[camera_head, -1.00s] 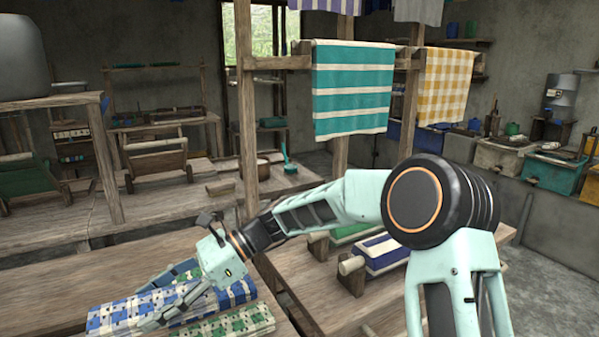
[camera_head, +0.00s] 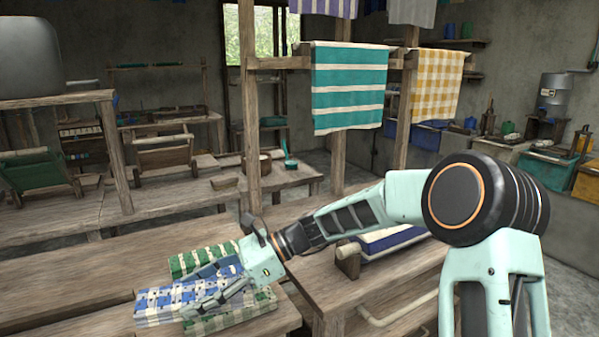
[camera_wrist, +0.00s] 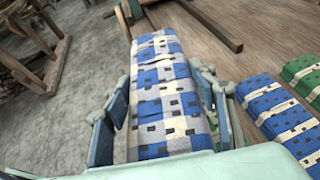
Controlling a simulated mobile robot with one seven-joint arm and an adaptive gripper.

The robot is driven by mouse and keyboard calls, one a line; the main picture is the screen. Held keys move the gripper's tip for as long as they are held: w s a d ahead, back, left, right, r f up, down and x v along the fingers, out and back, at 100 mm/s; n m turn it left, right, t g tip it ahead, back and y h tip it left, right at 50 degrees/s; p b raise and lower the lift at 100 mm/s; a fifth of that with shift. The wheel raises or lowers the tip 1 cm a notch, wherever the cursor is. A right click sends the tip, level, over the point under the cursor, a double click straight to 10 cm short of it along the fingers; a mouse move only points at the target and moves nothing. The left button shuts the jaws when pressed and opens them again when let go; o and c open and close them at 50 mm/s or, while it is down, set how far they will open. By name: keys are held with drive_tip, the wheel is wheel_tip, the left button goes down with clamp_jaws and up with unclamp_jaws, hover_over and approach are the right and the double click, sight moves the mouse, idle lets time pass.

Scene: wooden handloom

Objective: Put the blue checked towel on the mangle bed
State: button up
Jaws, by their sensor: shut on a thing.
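The blue checked towel (camera_head: 160,301), a folded blue and cream bundle, is at the lower left of the head view. My gripper (camera_head: 200,290) is shut on it. In the wrist view the towel (camera_wrist: 166,95) lies lengthwise between my fingers, its near end hidden by the gripper body. I cannot tell whether it is clear of the surface below. Green checked cloth shows behind it (camera_head: 195,260) and in front of it (camera_head: 240,317).
A blue and white folded cloth (camera_head: 392,240) lies by that roller, partly behind my arm. Teal striped (camera_head: 350,88) and yellow checked (camera_head: 432,85) towels hang from a wooden frame above. In the wrist view, blue (camera_wrist: 272,108) and green (camera_wrist: 303,75) bundles lie at right.

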sight(248, 286)
drive_tip(key=w+d+m+t, duration=0.1)
drive_tip(key=d, duration=0.2)
drive_tip(key=w+d+f+m+t, duration=0.1)
drive_tip(key=w+d, duration=0.1)
drive_tip(key=d, duration=0.1)
drive_tip(key=w+d+f+m+t, duration=0.1)
drive_tip(key=d, duration=0.2)
drive_tip(key=shift+w+d+y, duration=0.15)
drive_tip(key=shift+d+y, duration=0.1)
drive_tip(key=shift+y, duration=0.05)
drive_tip(key=d+f+m+t+h, duration=0.1)
drive_tip(key=d+f+m+t, duration=0.3)
drive_tip(key=d, duration=0.8)
drive_tip(key=d+f+m+t+h, duration=0.15)
drive_tip(key=d+m+t, duration=0.3)
drive_tip(key=d, duration=0.85)
wheel_tip(248, 286, up, 20)
drive_tip(key=p, duration=2.6)
drive_tip(key=shift+w+a+f+n+t+p, duration=0.15)
drive_tip(key=shift+w+a+n+t+p, duration=0.1)
drive_tip(key=shift+a+n+t+p, duration=0.15)
drive_tip(key=shift+w, duration=0.1)
